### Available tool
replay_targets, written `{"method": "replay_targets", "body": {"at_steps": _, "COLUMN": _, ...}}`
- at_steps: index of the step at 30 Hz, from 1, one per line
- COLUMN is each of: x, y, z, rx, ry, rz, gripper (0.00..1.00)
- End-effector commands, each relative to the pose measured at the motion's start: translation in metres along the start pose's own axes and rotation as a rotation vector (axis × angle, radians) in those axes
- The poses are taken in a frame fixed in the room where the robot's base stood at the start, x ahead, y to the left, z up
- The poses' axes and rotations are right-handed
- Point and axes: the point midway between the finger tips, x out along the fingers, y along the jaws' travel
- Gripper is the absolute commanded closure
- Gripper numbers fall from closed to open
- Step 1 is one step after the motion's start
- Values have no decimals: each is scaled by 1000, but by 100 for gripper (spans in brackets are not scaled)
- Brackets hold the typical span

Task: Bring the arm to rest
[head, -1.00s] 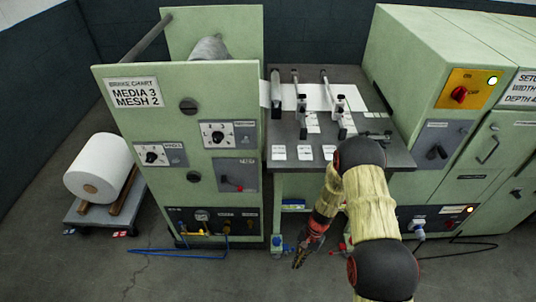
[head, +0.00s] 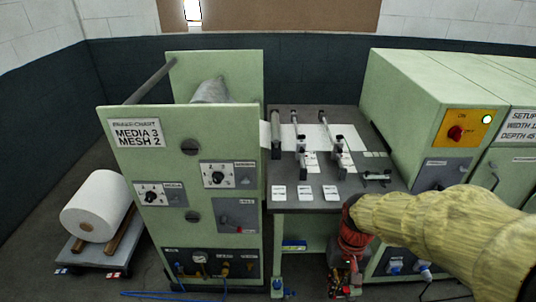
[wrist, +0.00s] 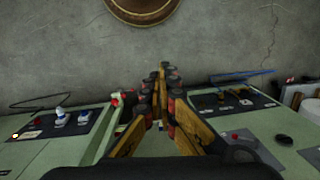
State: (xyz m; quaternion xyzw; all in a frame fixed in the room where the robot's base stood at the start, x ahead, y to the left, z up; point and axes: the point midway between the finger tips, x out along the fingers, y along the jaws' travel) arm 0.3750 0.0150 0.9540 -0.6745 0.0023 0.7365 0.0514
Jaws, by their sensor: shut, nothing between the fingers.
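My arm, in a straw-coloured sleeve, comes in from the right edge of the head view and bends down at the front of the grey worktable (head: 300,200). My gripper (head: 343,287) hangs low in front of the table's right part, near the bottom of the head view, and is small there. In the wrist view my gripper (wrist: 163,70) has its yellow and black fingers together at the tips, with nothing held. Bare grey floor lies beyond the fingertips.
A green cabinet with a red knob (head: 455,132) stands right. A white roll (head: 96,206) rests on a low cart at far left. Clamps and white sheets lie on the table.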

Motion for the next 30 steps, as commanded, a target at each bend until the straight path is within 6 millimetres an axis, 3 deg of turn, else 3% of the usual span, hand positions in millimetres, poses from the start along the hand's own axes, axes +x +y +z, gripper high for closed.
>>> {"method": "replay_targets", "body": {"at_steps": 1, "x": -14, "y": 2, "z": 9, "rx": -14, "ry": 34, "rz": 9, "gripper": 100}}
{"method": "replay_targets", "body": {"at_steps": 9, "x": -71, "y": 13, "z": 52, "rx": -65, "ry": 209, "rz": 51, "gripper": 100}}
{"method": "replay_targets", "body": {"at_steps": 21, "x": -150, "y": 12, "z": 88, "rx": -89, "ry": 521, "rz": 53, "gripper": 100}}
{"method": "replay_targets", "body": {"at_steps": 30, "x": -166, "y": 10, "z": 93, "rx": -92, "ry": 580, "rz": 50, "gripper": 100}}
